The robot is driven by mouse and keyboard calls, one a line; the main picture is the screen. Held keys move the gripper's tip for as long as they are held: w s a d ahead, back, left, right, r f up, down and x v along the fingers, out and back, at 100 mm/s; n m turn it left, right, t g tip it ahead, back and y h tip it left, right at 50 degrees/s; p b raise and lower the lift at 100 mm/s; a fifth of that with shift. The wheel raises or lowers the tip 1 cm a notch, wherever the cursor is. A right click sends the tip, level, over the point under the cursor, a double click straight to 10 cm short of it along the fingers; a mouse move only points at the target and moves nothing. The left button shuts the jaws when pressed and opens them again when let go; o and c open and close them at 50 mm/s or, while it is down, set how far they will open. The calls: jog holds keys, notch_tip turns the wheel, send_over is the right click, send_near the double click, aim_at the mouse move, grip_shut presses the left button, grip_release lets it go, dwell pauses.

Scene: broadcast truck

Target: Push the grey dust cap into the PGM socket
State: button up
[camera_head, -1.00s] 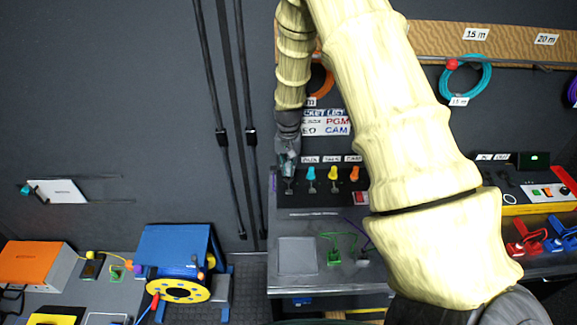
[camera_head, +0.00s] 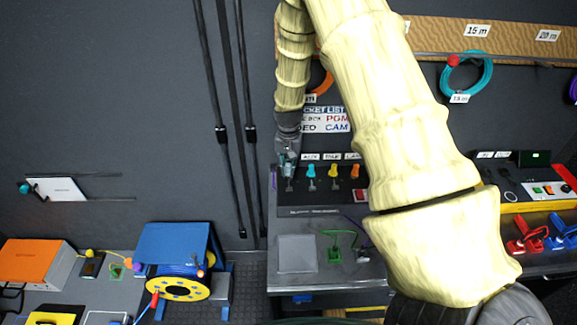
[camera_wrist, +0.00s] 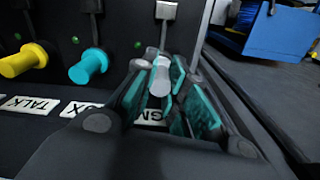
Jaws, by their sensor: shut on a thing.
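My gripper (camera_wrist: 166,85) is shut on the grey dust cap (camera_wrist: 160,76) in the wrist view, its teal finger pads on either side of it. The cap is right at the panel face, in line with the cyan and yellow caps. The socket is hidden behind the cap, so I cannot tell how deep the cap sits. In the head view my gripper (camera_head: 287,169) is at the left end of the socket panel (camera_head: 325,198).
A cyan cap (camera_wrist: 89,67) and a yellow cap (camera_wrist: 24,61) sit beside my gripper on the panel; an orange cap (camera_head: 355,171) is further right. A grey pad (camera_head: 296,254) and a green clip (camera_head: 334,254) lie on the bench below. A blue cable reel (camera_head: 176,262) stands to the left.

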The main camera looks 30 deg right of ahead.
aim_at(289, 164)
jog(key=shift+f, duration=0.45)
jog(key=o, duration=0.8)
jog(key=shift+o, duration=0.2)
jog(key=shift+r, duration=0.1)
jog(key=shift+r, duration=3.7)
